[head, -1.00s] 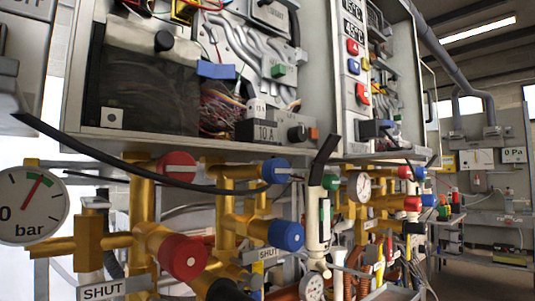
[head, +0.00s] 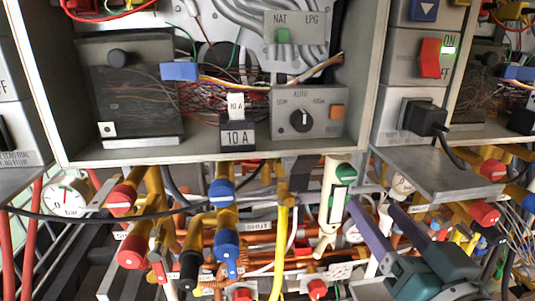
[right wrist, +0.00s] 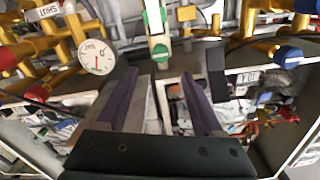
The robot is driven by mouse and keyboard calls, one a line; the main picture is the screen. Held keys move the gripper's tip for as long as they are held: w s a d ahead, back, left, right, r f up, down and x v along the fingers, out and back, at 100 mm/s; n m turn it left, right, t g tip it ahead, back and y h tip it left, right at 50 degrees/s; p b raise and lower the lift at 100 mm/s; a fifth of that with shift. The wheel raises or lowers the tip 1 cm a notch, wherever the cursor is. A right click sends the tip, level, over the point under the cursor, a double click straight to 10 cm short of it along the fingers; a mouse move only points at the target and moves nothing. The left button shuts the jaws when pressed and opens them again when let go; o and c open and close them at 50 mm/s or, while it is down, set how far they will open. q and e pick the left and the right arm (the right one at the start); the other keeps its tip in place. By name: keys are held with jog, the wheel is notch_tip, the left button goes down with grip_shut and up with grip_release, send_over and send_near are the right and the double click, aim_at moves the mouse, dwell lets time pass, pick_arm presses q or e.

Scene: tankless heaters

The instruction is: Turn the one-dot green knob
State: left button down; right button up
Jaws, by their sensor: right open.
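A white upright fitting (head: 327,222) hangs below the open heater cabinet in the head view, with a green knob (head: 345,173) near its top and a second green part below. In the right wrist view, green parts (right wrist: 154,20) show on the white fitting, beyond the fingertips. I cannot make out dots on them. My right gripper (head: 371,207) has purple fingers spread apart and empty, just right of and below the fitting. It also shows in the wrist view (right wrist: 158,76). It appears apart from the knob. My left gripper is not in view.
Red knobs (head: 132,252) and blue knobs (head: 221,193) sit on brass pipes to the left. A round gauge (right wrist: 96,57) is left of the fingers in the wrist view. A grey shelf (head: 440,170) and the cabinet's lower edge (head: 220,154) lie above the gripper.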

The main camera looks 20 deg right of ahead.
aim_at(349, 177)
jog(key=x, duration=0.9)
jog(key=shift+a, duration=0.1)
grip_shut()
dwell(0.4)
